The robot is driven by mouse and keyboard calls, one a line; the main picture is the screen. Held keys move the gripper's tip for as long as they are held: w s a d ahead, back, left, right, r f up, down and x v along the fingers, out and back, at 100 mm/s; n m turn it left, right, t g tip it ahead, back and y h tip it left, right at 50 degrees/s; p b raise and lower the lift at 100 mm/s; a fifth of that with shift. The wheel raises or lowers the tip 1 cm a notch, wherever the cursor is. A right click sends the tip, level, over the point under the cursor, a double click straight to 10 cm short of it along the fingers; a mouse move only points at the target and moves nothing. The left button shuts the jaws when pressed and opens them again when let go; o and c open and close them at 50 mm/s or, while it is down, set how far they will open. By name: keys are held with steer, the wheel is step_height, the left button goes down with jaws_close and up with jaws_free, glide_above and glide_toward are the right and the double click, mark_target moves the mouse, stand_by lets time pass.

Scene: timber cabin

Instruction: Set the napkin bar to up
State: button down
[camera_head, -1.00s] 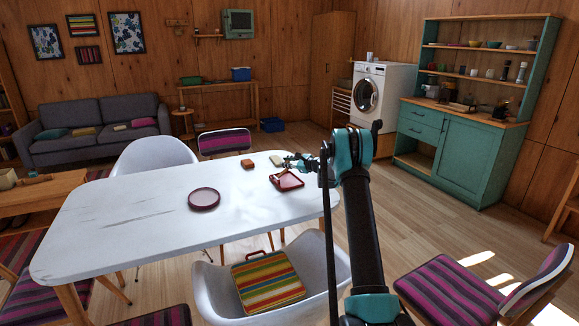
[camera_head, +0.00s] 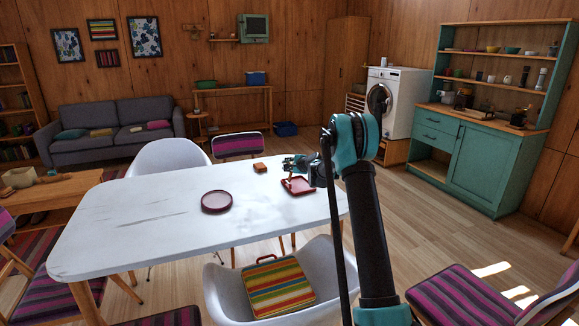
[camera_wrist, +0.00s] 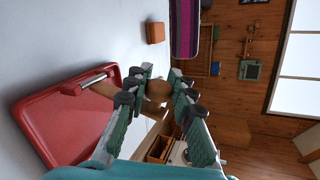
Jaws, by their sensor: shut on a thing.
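The red napkin tray (camera_head: 298,187) lies on the white table near its right end. It fills the left of the wrist view (camera_wrist: 70,125). A bar with a metal pivot (camera_wrist: 88,84) at the tray's edge runs away from the tray as a brown arm (camera_wrist: 103,89), ending in a round brown knob (camera_wrist: 158,90). The bar looks raised off the tray; its exact angle is hard to tell. My gripper (camera_wrist: 162,80) is shut on the knob, one finger on each side. In the head view my gripper (camera_head: 291,163) is above the tray's far-left side.
A small orange-brown block (camera_head: 260,168) and a dark red round plate (camera_head: 216,202) stand on the white table (camera_head: 130,225). Another white chair (camera_head: 168,155) stands behind. The table's left part is clear.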

steer(key=shift+s+a+f, duration=0.1)
steer(key=shift+s+a, duration=0.1)
steer(key=shift+a, duration=0.25)
steer(key=c, duration=1.3)
jaws_free()
steer(key=shift+o, duration=0.2)
steer(key=shift+d, duration=0.1)
steer(key=v, duration=1.2)
steer(key=shift+w, duration=0.1)
